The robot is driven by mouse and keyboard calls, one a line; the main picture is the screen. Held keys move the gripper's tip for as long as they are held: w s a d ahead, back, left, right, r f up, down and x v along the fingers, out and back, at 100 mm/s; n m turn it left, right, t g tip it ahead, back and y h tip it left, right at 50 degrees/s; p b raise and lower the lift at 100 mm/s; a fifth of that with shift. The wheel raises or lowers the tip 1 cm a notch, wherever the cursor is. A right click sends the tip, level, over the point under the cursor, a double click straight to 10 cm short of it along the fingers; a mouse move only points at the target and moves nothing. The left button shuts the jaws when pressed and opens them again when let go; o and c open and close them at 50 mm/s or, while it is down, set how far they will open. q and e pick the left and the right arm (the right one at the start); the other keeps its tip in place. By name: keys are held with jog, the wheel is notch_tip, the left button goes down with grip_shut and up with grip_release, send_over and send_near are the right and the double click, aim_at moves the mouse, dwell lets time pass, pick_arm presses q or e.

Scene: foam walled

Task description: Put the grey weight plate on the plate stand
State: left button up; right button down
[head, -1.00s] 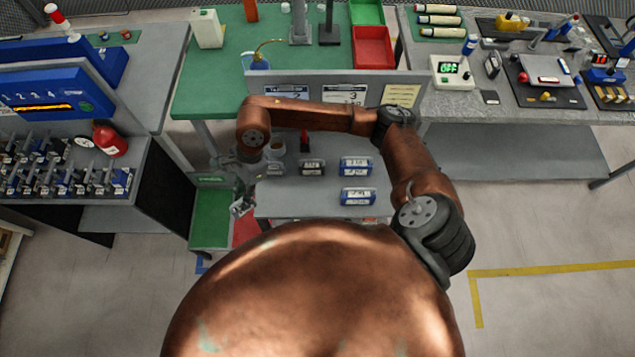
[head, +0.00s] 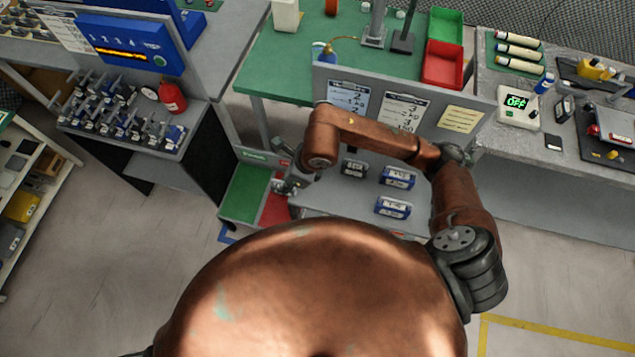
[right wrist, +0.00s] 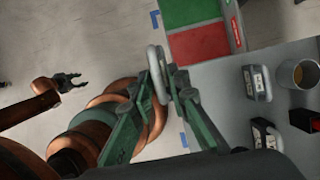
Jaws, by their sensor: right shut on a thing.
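The grey weight plate (right wrist: 157,75) is a pale grey disc, seen nearly edge-on between the green fingers of my right gripper (right wrist: 168,82) in the right wrist view. The right gripper is shut on it and holds it over the floor, beside the green and red tray. In the head view the right gripper (head: 288,186) shows small and partly hidden, and I cannot make out the plate there. My left gripper (right wrist: 73,83) is open and empty over bare floor in the right wrist view. I cannot identify the plate stand in either view.
A tray with a green part (head: 243,192) and a red part stands left of a grey surface (head: 350,191) bearing several blue and dark packs (head: 398,177). A mug (right wrist: 297,75) stands there too. A blue machine (head: 130,45) is at left; the floor at lower left is open.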

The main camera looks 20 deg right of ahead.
jog(key=d+f, duration=0.3)
jog(key=w+d+f+p, duration=0.1)
jog(key=d+f, duration=0.1)
jog(key=f, duration=0.2)
jog(key=d+f, duration=0.3)
jog(key=shift+w+d+f, duration=0.25)
jog(key=shift+w+d, duration=0.05)
jog(key=shift+w, duration=0.05)
jog(key=shift+f, duration=0.1)
jog(key=c, duration=2.2)
grip_release()
jog(key=shift+c, duration=0.2)
jog(key=o, duration=0.4)
jog(key=v, duration=1.2)
jog(key=shift+b, duration=0.3)
